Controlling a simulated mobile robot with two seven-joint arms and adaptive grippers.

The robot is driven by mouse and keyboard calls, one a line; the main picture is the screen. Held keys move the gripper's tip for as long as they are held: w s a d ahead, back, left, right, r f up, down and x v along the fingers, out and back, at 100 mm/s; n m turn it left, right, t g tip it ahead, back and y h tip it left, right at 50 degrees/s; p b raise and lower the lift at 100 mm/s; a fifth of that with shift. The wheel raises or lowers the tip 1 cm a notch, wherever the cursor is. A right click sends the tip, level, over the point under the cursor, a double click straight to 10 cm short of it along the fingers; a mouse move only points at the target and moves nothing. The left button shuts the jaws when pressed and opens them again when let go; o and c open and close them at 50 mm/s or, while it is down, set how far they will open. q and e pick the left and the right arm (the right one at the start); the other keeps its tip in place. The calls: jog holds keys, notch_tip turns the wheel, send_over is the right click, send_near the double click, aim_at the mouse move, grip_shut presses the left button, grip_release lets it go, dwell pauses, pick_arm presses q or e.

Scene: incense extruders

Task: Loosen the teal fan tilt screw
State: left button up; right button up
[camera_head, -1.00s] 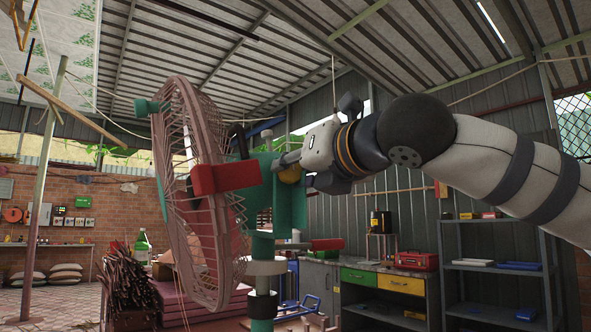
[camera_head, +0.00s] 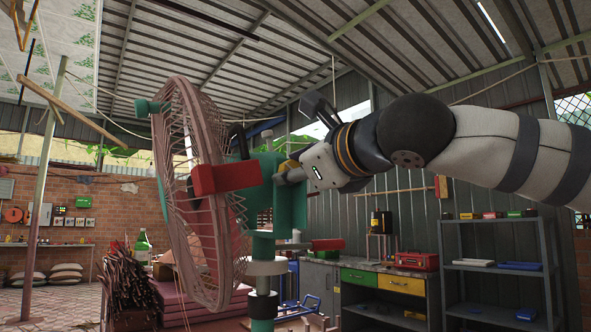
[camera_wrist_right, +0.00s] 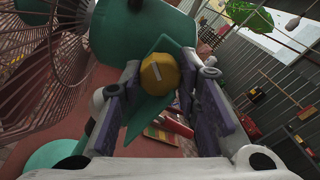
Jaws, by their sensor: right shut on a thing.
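The teal fan (camera_head: 291,205) stands upright at the left of the head view, with a reddish round wire cage (camera_head: 190,230) and a teal post. Its tilt screw, a yellow knob (camera_head: 288,165), sits at the teal bracket and is partly covered by my right gripper (camera_head: 281,172). In the right wrist view, the yellow knob (camera_wrist_right: 160,73) shows a pale slot mark that is tilted. My right gripper (camera_wrist_right: 163,85) has one finger on each side of the knob and is shut on it. My left gripper is not in view.
Behind are a workbench (camera_head: 390,268) with drawers, a red toolbox (camera_head: 417,261) and a metal shelf (camera_head: 497,243). Space right of the fan is open.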

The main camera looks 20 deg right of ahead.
jog(key=shift+n, duration=4.2)
jog(key=o, duration=1.2)
jog(key=shift+c, duration=0.2)
jog(key=v, duration=1.2)
